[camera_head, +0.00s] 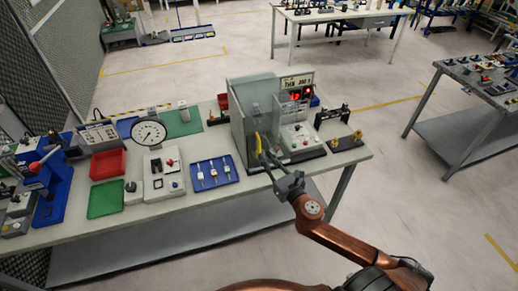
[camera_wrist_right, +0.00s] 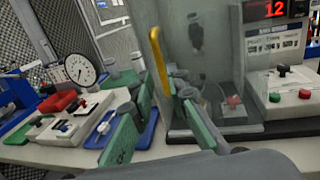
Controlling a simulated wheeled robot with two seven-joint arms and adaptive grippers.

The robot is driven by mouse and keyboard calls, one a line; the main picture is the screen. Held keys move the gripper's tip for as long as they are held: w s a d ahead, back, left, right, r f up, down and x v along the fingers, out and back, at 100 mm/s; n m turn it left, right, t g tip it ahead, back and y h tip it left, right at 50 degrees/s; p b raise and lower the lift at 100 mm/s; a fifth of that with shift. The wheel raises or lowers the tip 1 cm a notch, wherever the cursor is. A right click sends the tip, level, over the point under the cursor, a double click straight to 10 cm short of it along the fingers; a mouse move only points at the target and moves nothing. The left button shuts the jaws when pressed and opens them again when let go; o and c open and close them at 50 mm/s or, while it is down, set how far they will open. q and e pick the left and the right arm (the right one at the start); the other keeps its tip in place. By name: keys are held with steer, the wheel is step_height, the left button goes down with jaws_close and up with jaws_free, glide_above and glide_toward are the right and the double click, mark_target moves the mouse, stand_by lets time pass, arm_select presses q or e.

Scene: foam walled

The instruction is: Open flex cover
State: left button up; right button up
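The flex machine's clear cover (camera_head: 240,127) stands as a glassy box on the left side of its dark base. Its yellow handle (camera_head: 258,143) is upright on the cover's front. In the right wrist view the handle (camera_wrist_right: 160,62) rises in the gap between my fingertips, and the cover (camera_wrist_right: 205,50) looks closed around the fixture. My right gripper (camera_head: 269,160) is at the front of the cover, close to the handle's lower end. Its green-padded fingers are apart in the wrist view (camera_wrist_right: 158,100); contact with the handle cannot be told. My left gripper is out of view.
Right of the cover is a control panel (camera_head: 300,138) with buttons and a red display. A blue tray (camera_head: 213,174) lies left of the machine, with a dial gauge (camera_head: 149,133) beyond. Small brass-coloured parts (camera_head: 347,143) stand right. The floor before the table is clear.

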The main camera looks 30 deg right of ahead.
mark_target(259, 148)
steer(key=w, duration=0.6)
steer(key=shift+w+d, duration=0.1)
steer(key=shift+w, duration=0.05)
steer(key=shift+f, duration=0.1)
jaws_close()
stand_by(0.3)
steer(key=shift+d, duration=0.15)
